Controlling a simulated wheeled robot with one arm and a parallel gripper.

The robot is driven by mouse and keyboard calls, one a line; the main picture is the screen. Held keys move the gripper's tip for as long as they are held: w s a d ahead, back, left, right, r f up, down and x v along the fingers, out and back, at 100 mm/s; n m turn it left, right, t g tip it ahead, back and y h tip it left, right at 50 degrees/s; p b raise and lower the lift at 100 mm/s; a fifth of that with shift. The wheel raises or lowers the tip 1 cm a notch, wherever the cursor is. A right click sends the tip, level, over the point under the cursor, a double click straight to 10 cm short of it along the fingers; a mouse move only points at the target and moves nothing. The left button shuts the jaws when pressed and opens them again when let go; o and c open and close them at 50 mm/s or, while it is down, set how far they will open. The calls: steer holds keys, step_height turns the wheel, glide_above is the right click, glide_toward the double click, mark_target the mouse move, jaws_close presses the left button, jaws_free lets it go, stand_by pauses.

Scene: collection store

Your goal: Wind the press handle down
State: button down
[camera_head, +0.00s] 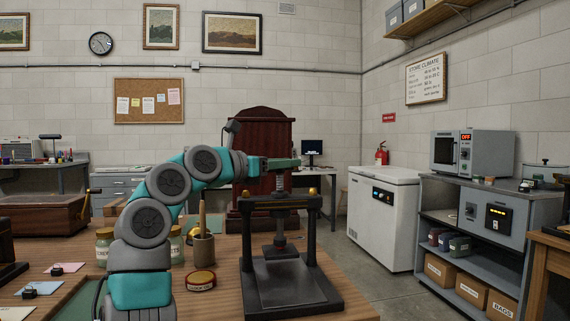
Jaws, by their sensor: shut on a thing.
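The press (319,270) stands on the wooden table in front of me. It has a black frame with two posts, a flat base and brass-coloured knobs on its top bar. Its central screw (280,183) rises above the top bar. A small pressing foot (280,241) hangs below the bar, clear of the base plate. My gripper (284,163) is at the top of the screw, shut on the press handle. The handle is small here and mostly hidden by the gripper, so its exact angle cannot be told.
Left of the press are a brown pot with a wooden tool (204,248), a round red-rimmed tin (201,280) and glass jars (104,244). A white chest freezer (382,235) is to the right, across open floor.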

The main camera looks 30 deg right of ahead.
steer(key=shift+s+m+g, duration=0.2)
steer(key=shift+m+g, duration=1.2)
steer(key=shift+g, duration=0.8)
steer(key=c, duration=0.7)
jaws_free()
steer(key=shift+o, duration=0.2)
